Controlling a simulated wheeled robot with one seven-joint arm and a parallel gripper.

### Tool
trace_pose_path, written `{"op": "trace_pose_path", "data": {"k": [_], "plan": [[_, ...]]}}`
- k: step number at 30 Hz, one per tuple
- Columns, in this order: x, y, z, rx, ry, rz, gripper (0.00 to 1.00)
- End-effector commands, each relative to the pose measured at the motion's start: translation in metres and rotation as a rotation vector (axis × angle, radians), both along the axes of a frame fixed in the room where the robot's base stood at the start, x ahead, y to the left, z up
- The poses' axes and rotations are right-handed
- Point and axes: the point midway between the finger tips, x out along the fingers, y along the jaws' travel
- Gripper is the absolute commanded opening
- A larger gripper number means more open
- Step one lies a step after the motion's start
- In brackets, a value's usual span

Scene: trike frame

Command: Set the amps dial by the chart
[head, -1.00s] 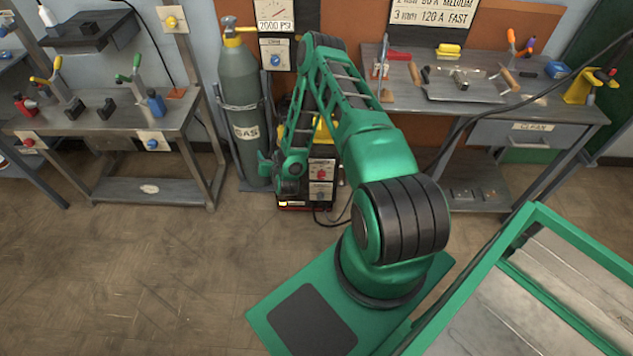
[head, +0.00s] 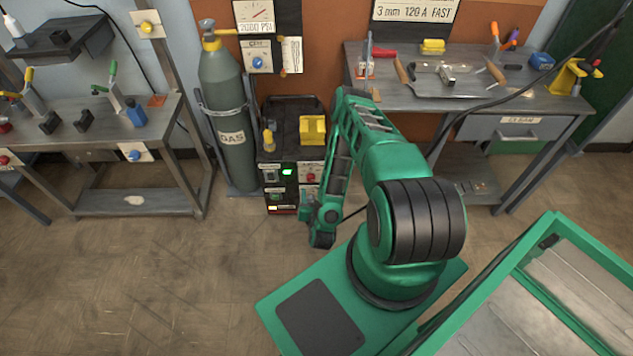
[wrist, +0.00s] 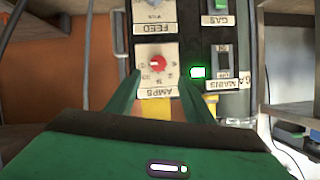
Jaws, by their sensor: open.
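The red amps dial (wrist: 157,63) sits on a pale plate labelled AMPS, upside down in the wrist view. It also shows on the welder's front in the head view (head: 311,177). My gripper (wrist: 159,78) is open, with one green finger on each side of the dial in the picture. I cannot tell how far the fingertips are from the panel, and no contact is visible.
The wrist view shows a FEED plate (wrist: 155,15), a MAINS switch (wrist: 222,62) and a lit green lamp (wrist: 198,72) near the dial. The gas cylinder (head: 230,105) stands left of the welder (head: 291,115). Workbenches flank both; the floor at left is clear.

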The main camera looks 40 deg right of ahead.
Motion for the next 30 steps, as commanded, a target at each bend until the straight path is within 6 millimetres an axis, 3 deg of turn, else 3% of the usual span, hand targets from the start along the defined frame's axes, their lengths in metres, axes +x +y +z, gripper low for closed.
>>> {"op": "trace_pose_path", "data": {"k": [18,30], "plan": [[0.072,-0.043,-0.033,-0.002,-0.002,-0.002,0.48],[0.085,-0.049,-0.039,0.000,0.001,-0.002,0.48]]}}
